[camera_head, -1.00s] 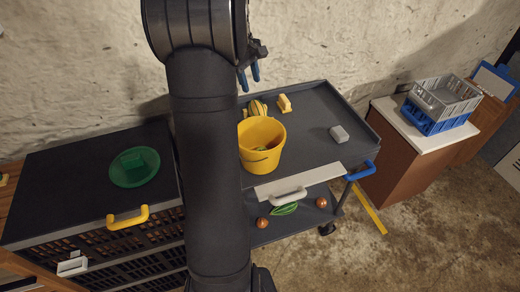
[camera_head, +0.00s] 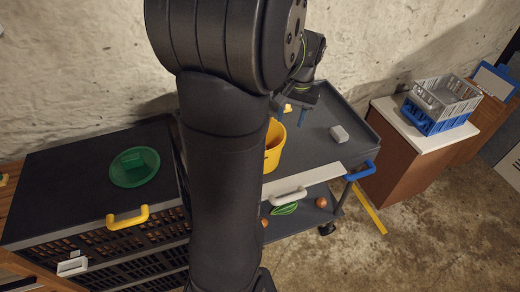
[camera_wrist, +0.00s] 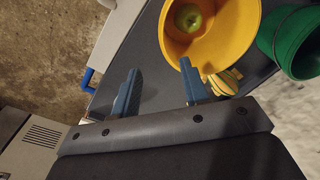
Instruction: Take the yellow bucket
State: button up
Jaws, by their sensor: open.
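The yellow bucket (camera_head: 273,147) stands on the dark cart top in the head view, its left part hidden behind my arm. In the wrist view the yellow bucket (camera_wrist: 237,35) is at the top, with a green round fruit (camera_wrist: 188,17) inside. My gripper (camera_head: 292,113) is above the cart, at the bucket's upper right. In the wrist view my gripper (camera_wrist: 160,67) has its blue fingers spread with nothing between them. The right fingertip overlaps the bucket's near rim in the picture; I cannot tell whether they touch.
A green bucket (camera_wrist: 290,40) is beside the yellow one. A striped yellow thing (camera_wrist: 226,80) lies close by. A grey block (camera_head: 339,133) sits on the cart's right. A green plate (camera_head: 128,168) is on the black cabinet. A grey crate (camera_head: 443,97) stands right.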

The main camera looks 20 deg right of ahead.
jog(key=f, duration=0.6)
jog(key=w+f, duration=0.1)
jog(key=f, duration=0.2)
jog(key=shift+a+f, duration=0.2)
jog(key=shift+a, duration=0.15)
grip_shut()
